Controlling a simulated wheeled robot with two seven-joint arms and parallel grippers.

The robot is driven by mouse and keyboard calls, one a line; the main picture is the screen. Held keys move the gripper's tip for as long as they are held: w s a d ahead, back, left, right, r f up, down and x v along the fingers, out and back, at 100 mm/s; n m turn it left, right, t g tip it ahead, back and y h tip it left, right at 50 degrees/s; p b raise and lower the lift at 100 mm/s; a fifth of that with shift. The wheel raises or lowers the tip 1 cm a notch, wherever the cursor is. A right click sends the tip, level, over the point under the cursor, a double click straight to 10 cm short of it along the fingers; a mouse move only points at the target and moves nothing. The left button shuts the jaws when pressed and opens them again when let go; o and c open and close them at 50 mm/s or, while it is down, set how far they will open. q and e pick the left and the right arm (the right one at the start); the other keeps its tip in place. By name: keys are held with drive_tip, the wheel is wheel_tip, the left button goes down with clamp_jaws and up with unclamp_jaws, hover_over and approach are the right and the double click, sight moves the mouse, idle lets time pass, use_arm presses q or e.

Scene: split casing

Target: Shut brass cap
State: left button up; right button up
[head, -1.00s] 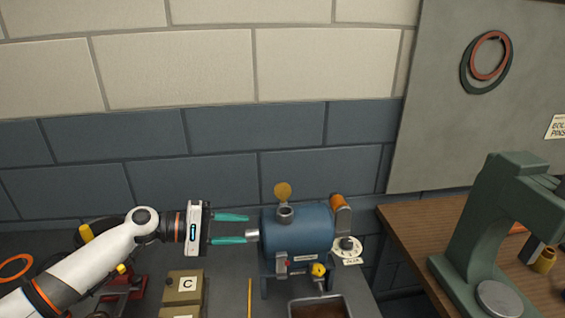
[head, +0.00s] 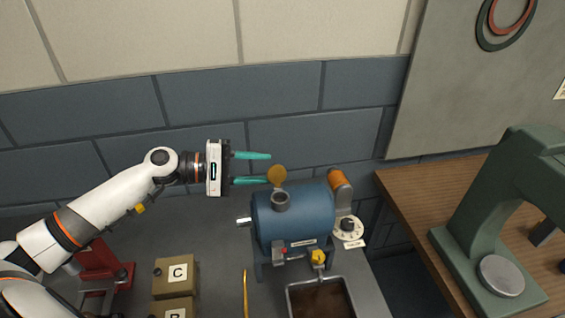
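The brass cap (head: 277,175) stands raised on its hinge above the short round neck (head: 281,200) on top of the blue casing (head: 295,218). The neck's mouth looks uncovered. My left gripper (head: 269,169) comes in from the left with its two teal fingers apart and nothing between them. Its fingertips are just left of the cap, close to its edge; whether they touch it I cannot tell. My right gripper is not in view.
An orange-ended part (head: 337,181) and a white dial (head: 348,232) are at the casing's right. A tray (head: 320,284) stands in front. Boxes marked with letters (head: 176,276) and a red tool (head: 104,262) are at left. A green press (head: 478,215) stands on the wooden bench at right.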

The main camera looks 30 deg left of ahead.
sight(283, 169)
use_arm(q)
drive_tip(key=p+x, duration=0.1)
drive_tip(key=x, duration=0.4)
drive_tip(key=shift+r+p, duration=0.15)
drive_tip(key=shift+p, duration=0.25)
drive_tip(key=shift+w+d+f, duration=0.25)
drive_tip(key=shift+d, duration=0.1)
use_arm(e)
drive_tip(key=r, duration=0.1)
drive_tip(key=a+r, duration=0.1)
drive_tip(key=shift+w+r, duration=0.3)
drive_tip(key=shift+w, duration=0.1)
use_arm(q)
clamp_jaws()
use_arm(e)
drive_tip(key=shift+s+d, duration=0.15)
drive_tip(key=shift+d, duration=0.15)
